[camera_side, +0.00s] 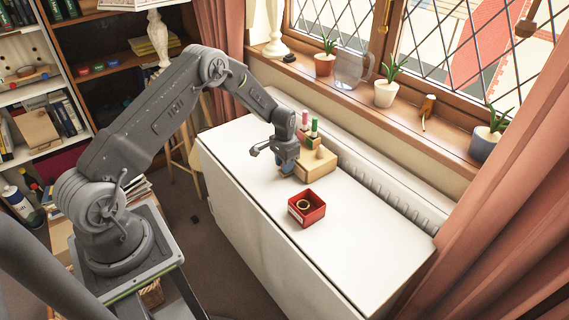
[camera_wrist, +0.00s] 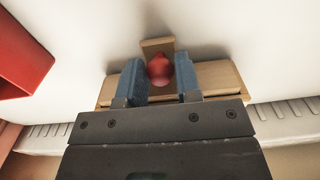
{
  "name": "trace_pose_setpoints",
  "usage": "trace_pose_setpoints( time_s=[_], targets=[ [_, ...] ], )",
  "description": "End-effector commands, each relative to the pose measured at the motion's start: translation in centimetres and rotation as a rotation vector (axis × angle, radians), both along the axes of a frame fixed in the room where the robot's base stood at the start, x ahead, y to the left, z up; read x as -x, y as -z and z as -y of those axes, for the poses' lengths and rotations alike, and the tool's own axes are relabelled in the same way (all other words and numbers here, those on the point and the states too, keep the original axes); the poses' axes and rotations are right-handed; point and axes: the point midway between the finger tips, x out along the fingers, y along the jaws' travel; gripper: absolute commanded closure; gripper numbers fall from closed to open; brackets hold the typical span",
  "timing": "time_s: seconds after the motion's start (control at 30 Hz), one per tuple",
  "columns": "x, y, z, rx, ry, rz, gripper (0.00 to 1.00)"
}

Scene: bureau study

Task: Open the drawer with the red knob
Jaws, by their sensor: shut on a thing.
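A small light-wood box (camera_side: 320,165) stands on the white tabletop, and it also shows in the wrist view (camera_wrist: 222,75). In the wrist view a round red knob (camera_wrist: 159,69) sits between the two blue finger pads of my gripper (camera_wrist: 160,80). My gripper is shut on the knob. A small wooden panel (camera_wrist: 156,45) shows just beyond the knob, standing out past the box's long edge. How far the drawer is out, I cannot tell. In the side view my gripper (camera_side: 286,168) is at the box's left end and hides the knob.
An open red box (camera_side: 307,209) with a ring-like thing inside stands on the white tabletop (camera_side: 345,255), near the wooden box. Bottles with pink and green tops (camera_side: 314,128) stand behind the wooden box. The windowsill with potted plants (camera_side: 386,92) runs behind. The tabletop's front right is clear.

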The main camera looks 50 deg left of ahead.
Motion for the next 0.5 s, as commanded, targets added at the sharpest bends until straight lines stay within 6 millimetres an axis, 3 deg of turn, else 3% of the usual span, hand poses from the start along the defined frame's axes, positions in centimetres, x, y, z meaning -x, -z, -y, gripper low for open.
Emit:
trace_pose_setpoints(
  time_s=[0.27,0.5],
  targets=[
    [0.9,0.0,-0.1,0.001,-0.001,-0.002,1.00],
    [5.1,0.0,-0.3,0.001,-0.003,-0.003,1.00]
  ],
)
